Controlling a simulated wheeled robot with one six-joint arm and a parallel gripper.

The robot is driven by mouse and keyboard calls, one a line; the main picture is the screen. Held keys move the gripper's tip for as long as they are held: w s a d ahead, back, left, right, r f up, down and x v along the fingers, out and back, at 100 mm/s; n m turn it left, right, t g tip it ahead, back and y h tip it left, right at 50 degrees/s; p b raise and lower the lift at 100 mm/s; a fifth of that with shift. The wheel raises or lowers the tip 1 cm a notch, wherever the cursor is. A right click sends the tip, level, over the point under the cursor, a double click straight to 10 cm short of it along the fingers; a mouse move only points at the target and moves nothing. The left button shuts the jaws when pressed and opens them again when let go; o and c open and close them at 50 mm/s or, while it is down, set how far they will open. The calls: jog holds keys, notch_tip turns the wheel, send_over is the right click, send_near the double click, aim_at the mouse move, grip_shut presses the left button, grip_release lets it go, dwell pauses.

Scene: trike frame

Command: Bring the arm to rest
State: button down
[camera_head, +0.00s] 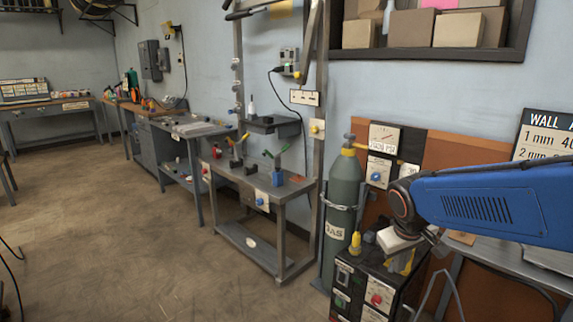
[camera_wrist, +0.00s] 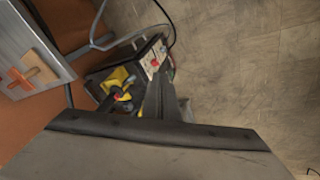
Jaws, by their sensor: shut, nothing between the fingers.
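My arm shows in blue at the right of the head view, and it ends in my gripper (camera_head: 402,262) above a dark machine. In the wrist view my gripper (camera_wrist: 160,85) shows as dark fingers close together. They are shut with nothing between them. The fingers point down toward the dark machine (camera_head: 372,282), which also shows in the wrist view (camera_wrist: 128,70) with yellow and red parts on it. I cannot tell the exact gap between the fingers and the machine.
A green gas cylinder (camera_head: 342,205) stands left of my gripper. A metal table (camera_head: 540,262) lies below my arm at the right. A grey workbench (camera_head: 265,185) stands along the wall. The brown floor (camera_head: 130,230) at the left is clear.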

jog(key=s+m+t+y, duration=0.1)
jog(key=s+m+y, duration=0.1)
jog(key=s, duration=1.8)
jog(key=shift+r+m, duration=0.3)
jog(key=shift+m, duration=0.2)
jog(key=c, duration=2.5)
grip_release()
jog(key=shift+s, duration=0.1)
